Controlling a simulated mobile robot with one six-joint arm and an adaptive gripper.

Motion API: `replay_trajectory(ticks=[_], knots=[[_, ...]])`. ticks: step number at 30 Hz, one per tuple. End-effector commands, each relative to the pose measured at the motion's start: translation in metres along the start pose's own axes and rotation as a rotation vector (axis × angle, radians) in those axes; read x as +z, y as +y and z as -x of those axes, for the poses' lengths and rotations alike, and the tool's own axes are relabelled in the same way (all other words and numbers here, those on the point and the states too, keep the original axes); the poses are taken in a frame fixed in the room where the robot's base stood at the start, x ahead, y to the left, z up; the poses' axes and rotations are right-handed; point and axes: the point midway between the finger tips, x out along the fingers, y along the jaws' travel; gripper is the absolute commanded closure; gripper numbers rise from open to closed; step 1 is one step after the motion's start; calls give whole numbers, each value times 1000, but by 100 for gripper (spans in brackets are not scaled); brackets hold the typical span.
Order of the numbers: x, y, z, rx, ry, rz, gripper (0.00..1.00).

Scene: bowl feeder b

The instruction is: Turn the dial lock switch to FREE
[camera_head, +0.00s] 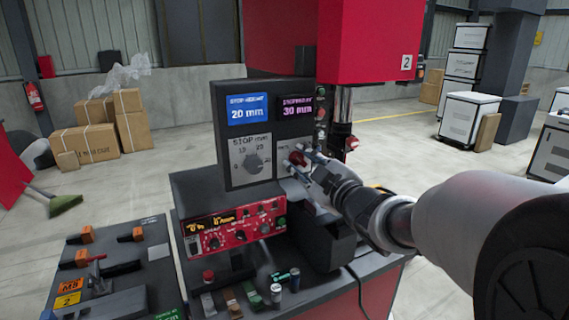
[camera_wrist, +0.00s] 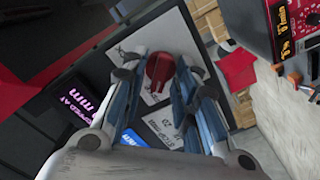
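The dial lock switch is a red knob (camera_head: 297,157) on a small white plate, right of the large grey STOP mm dial (camera_head: 253,162) on the dark control box (camera_head: 228,100). In the wrist view the red knob (camera_wrist: 159,69) sits between my fingertips. My gripper (camera_head: 303,157) is at the front of the plate; its two fingers (camera_wrist: 160,75) stand apart on either side of the knob, with a narrow gap visible at each side. Contact cannot be made out. The plate's lettering is too small and partly hidden, so the switch's setting cannot be read.
Above the dials are a blue display (camera_head: 248,110) reading 20 mm and a purple display (camera_head: 297,106) reading 30 mm. A red panel with knobs (camera_head: 235,226) is below. A red machine column (camera_head: 370,40) rises behind. A bench with orange-tagged tools (camera_head: 110,270) is at left.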

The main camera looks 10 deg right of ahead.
Motion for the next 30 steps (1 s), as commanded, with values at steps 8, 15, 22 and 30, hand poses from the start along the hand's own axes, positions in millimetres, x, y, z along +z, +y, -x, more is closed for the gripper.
replay_trajectory(ticks=[8,15,22,30], knots=[[-1,1,0,1,2,0,68],[0,1,13,3,1,1,68],[0,2,61,5,0,2,68],[0,2,108,5,1,2,68]])
